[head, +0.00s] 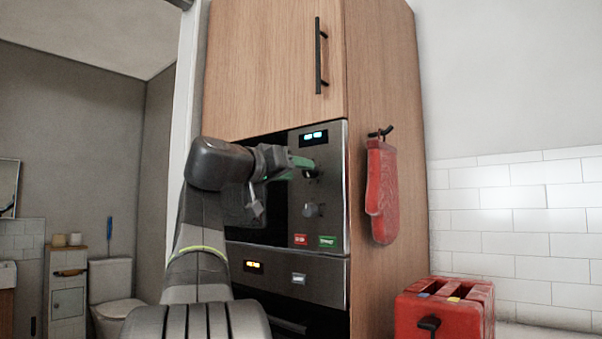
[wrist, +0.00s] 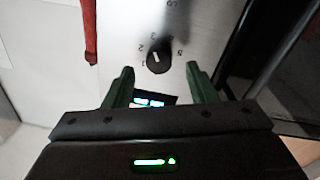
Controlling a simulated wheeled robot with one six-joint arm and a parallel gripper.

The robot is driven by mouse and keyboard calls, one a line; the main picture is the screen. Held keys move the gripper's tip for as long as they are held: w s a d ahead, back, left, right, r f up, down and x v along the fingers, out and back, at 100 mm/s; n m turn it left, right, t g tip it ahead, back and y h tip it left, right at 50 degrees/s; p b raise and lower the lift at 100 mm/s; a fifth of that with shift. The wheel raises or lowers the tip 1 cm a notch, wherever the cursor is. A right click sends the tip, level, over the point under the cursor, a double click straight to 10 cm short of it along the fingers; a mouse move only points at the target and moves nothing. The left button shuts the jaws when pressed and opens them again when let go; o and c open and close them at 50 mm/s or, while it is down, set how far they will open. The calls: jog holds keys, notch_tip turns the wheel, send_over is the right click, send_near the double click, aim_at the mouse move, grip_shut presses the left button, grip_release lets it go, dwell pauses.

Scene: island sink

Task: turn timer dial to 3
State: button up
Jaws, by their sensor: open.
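The timer dial is a round black knob (wrist: 158,58) with a short white pointer mark, on a grey metal panel with printed numbers around it. The pointer seems to lie toward the upper left in the wrist view, on the side of the 2 and 3; its exact setting is too small to tell. My gripper (wrist: 160,80) is open, its two green fingers apart, with the dial just ahead of and between their tips, not visibly touched. In the head view my gripper (head: 306,163) is at the oven's control panel (head: 335,190) and partly hides the upper dial.
A lit display (head: 314,137) sits above the dial and a second knob (head: 313,209) below it. Red (head: 300,240) and green (head: 327,241) buttons are lower. A red oven mitt (head: 382,190) hangs right, above a red toaster (head: 445,308).

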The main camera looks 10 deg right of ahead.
aim_at(310, 171)
jog(key=v, duration=1.1)
jog(key=shift+d, duration=0.1)
jog(key=x, duration=1.3)
jog(key=shift+w+d, duration=0.2)
jog(key=shift+d, duration=0.1)
jog(key=n+p, duration=0.6)
jog(key=n, duration=0.4)
jog(key=n+t+p, duration=0.1)
jog(key=n+p, duration=0.6)
jog(key=n, duration=0.2)
jog(key=shift+n+y, duration=0.3)
jog(key=shift+n, duration=0.1)
dwell(0.9)
